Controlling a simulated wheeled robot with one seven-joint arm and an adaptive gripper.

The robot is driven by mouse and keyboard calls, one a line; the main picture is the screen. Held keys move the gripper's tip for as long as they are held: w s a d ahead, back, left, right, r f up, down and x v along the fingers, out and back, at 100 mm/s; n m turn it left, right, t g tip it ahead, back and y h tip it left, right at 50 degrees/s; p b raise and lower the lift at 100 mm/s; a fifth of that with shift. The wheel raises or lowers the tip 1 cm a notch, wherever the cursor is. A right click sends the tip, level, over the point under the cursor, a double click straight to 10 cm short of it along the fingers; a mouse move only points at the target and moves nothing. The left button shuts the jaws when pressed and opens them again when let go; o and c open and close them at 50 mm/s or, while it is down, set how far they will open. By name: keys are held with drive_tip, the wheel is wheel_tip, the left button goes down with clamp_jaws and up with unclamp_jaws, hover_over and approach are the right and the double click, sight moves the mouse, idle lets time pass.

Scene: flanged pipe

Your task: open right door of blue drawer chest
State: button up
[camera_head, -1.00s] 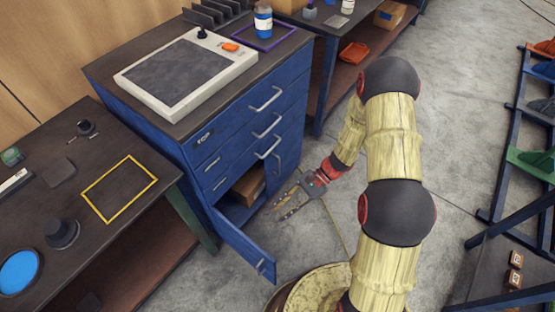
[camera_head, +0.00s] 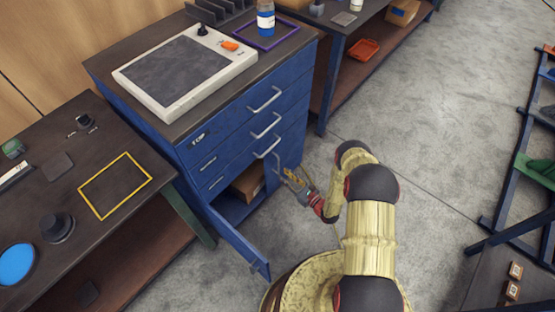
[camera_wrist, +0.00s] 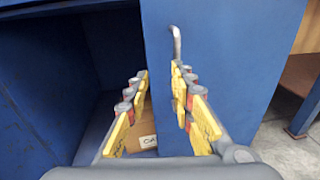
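The blue drawer chest (camera_head: 205,165) stands against the wall, drawers on top and a two-door cupboard below. Its left door (camera_head: 238,240) is swung open; the right door (camera_head: 287,148) looks closed. The right door fills the middle of the wrist view (camera_wrist: 235,70), with its bent grey handle (camera_wrist: 177,45) near its left edge. My gripper (camera_head: 287,177) is open at the door front. In the wrist view the fingers (camera_wrist: 160,85) stand apart, left one before the cupboard opening, right one before the door, its tip just below the handle. Contact with the handle cannot be told.
A cardboard box (camera_head: 248,184) lies inside the open cupboard, also low in the wrist view (camera_wrist: 140,130). The open left door juts out left of my gripper. A dark workbench (camera_head: 130,205) stands left. Concrete floor (camera_head: 420,130) is free to the right.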

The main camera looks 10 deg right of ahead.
drive_tip(key=w+a+r+t+b, duration=0.1)
drive_tip(key=w+b, duration=0.1)
drive_tip(key=w, duration=0.6)
drive_tip(key=shift+w+a+r+m+h, duration=0.15)
drive_tip(key=shift+r+m+h, duration=0.15)
drive_tip(key=shift+h, duration=0.1)
drive_tip(key=shift+c, duration=0.4)
clamp_jaws()
